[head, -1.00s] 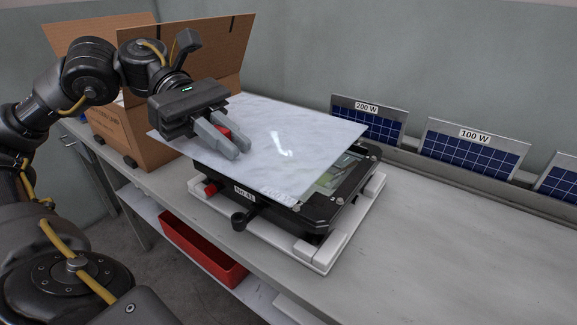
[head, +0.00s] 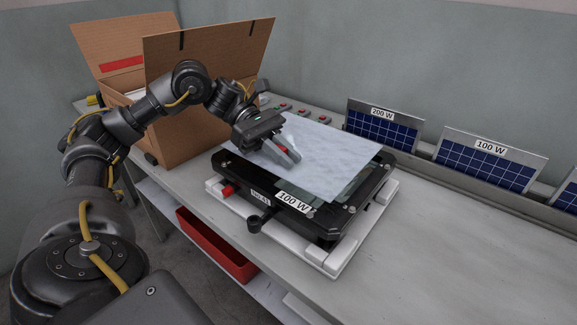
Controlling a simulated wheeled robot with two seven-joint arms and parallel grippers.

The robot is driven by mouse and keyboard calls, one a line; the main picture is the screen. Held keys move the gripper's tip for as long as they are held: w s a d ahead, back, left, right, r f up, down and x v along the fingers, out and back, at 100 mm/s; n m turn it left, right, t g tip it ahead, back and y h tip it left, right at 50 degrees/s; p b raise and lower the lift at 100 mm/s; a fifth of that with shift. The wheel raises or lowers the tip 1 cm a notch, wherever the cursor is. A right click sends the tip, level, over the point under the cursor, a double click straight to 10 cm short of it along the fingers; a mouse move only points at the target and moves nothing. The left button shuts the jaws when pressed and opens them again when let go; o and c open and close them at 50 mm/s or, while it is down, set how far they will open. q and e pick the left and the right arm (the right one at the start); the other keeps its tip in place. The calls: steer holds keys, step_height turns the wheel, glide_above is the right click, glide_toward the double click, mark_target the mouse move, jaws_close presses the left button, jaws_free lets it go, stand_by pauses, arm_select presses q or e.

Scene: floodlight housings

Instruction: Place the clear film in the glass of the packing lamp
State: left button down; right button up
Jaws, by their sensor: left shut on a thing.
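The clear film (head: 325,155) is a thin, pale, mottled sheet in the head view. It lies tilted over the back and middle of the packing lamp (head: 324,222), a black floodlight housing labelled "100 W" and "No. 41". Whether the film touches the glass I cannot tell. My right gripper is not in view.
The lamp sits in a white cradle (head: 340,260) on the grey bench (head: 440,245). An open cardboard box (head: 185,125) stands at the back left. Solar panels marked 200 W (head: 383,125) and 100 W (head: 488,158) stand along the back. A red bin (head: 214,245) is below. The bench at right is clear.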

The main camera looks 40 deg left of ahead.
arm_select(q)
steer(key=shift+w+f, duration=0.45)
steer(key=shift+f, duration=0.05)
steer(key=f, duration=0.3)
steer(key=shift+w+a+f, duration=0.15)
steer(key=shift+w+f, duration=0.05)
steer(key=shift+f, duration=0.1)
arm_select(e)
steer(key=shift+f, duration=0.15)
arm_select(q)
steer(key=shift+f, duration=0.1)
steer(key=c, duration=1.7)
jaws_free()
steer(key=shift+c, duration=0.2)
steer(key=shift+o, duration=1.3)
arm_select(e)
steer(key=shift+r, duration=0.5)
